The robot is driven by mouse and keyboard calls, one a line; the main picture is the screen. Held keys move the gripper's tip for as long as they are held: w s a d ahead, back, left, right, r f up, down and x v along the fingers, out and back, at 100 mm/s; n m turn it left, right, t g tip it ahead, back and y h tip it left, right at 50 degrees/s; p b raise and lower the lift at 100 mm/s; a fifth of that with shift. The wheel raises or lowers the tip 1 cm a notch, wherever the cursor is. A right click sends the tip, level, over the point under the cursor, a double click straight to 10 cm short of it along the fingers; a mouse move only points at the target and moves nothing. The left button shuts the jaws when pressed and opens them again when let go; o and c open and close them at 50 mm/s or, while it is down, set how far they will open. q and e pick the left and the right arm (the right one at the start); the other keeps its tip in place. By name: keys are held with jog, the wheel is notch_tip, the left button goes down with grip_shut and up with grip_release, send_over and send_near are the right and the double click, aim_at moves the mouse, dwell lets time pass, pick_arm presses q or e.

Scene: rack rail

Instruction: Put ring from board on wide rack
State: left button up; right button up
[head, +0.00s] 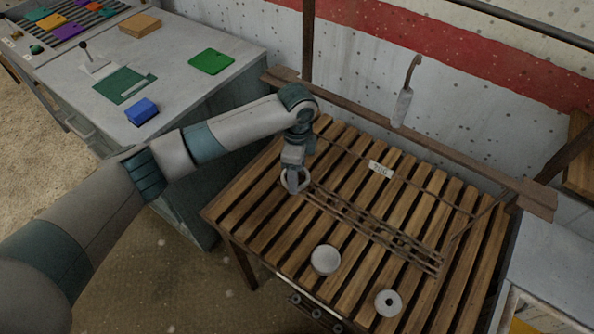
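My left gripper (293,186) points down at the left end of a dark slotted rail on the slatted wooden rack (345,160). A pale ring (307,181) is right at its fingertips, partly hidden behind them. The fingers overlap the ring, but whether they are shut on it is too small to tell. I cannot tell whether the ring touches the slats. The slotted rail (388,232) runs from there toward the lower right across the slats. My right gripper is not in view. No part is clearly identifiable as the board.
A small label (380,169) is farther back. A grey bench (180,75) at left holds a blue block (142,111) and a green plate (211,62).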

pick_arm(q)
jog(key=o, duration=1.1)
jog(key=shift+s+a+f, duration=0.1)
jog(key=shift+s+f, duration=0.15)
jog(key=shift+o, duration=0.2)
jog(key=shift+w, duration=0.2)
jog(key=shift+r, duration=0.2)
notch_tip(320, 180, up, 7)
jog(key=b, duration=0.1)
jog(key=shift+r+b, duration=0.15)
jog(key=shift+b, duration=0.25)
